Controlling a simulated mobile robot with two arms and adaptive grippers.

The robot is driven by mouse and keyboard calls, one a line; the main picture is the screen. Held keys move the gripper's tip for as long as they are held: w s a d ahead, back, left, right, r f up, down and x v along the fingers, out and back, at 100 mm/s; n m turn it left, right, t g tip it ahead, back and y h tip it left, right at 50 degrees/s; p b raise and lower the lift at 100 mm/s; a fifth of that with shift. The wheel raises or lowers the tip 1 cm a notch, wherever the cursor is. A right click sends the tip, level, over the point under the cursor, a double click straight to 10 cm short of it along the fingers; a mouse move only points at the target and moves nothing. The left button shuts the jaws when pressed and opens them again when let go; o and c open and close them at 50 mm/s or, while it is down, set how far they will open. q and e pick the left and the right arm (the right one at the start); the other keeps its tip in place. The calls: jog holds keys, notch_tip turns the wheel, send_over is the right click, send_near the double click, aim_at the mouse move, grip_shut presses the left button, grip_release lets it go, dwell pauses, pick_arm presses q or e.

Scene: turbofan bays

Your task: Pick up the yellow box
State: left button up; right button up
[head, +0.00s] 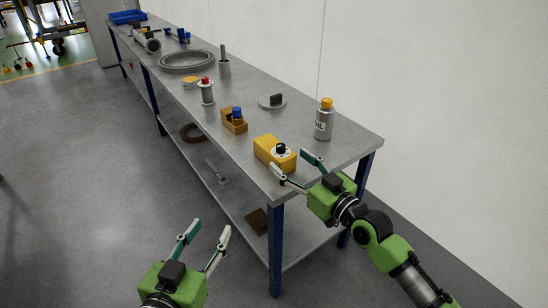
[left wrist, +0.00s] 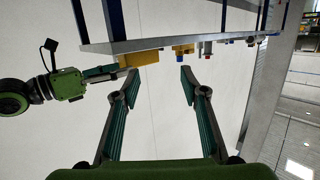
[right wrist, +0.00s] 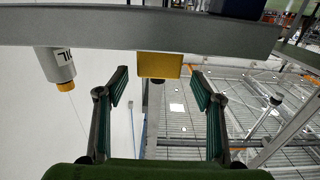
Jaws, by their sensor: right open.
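The yellow box (head: 268,151) has a round dark-and-white knob on its end and sits near the front end of the grey workbench (head: 350,150). It also shows between the fingers in the right wrist view (right wrist: 160,64) and at the upper left in the left wrist view (left wrist: 139,58). My right gripper (head: 289,164) is open at the bench's end edge, its fingertips close to the box's knob end. I cannot tell whether they touch it. My left gripper (head: 211,226) is open and empty, off the bench over the floor side.
A grey bottle (head: 324,121) with an orange cap stands to the right of the box. An orange block with a blue knob (head: 235,120) is behind it. A red-topped cylinder (head: 206,92), a dark-topped disc (head: 273,101) and a large ring (head: 187,61) lie farther back.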

aim_at(274, 146)
jog(key=x, duration=0.3)
jog(key=shift+w+a+b, duration=0.2)
jog(key=shift+w+b, duration=0.1)
jog(key=shift+b, duration=0.05)
jog(key=b+x, duration=0.1)
jog(key=x, duration=0.3)
jog(key=shift+w, duration=0.1)
jog(key=shift+w+a+b, duration=0.15)
jog(key=shift+w+b, duration=0.1)
jog(key=shift+b, duration=0.05)
pick_arm(q)
notch_tip(274, 146, up, 13)
jog(key=d+t+h, duration=0.1)
jog(key=t+h, duration=0.1)
jog(key=t, duration=0.4)
jog(key=shift+s+d+t, duration=0.25)
jog(key=shift+s+t, duration=0.05)
jog(key=shift+s, duration=0.1)
pick_arm(e)
jog(key=shift+r, duration=0.15)
jog(key=c, duration=1.4)
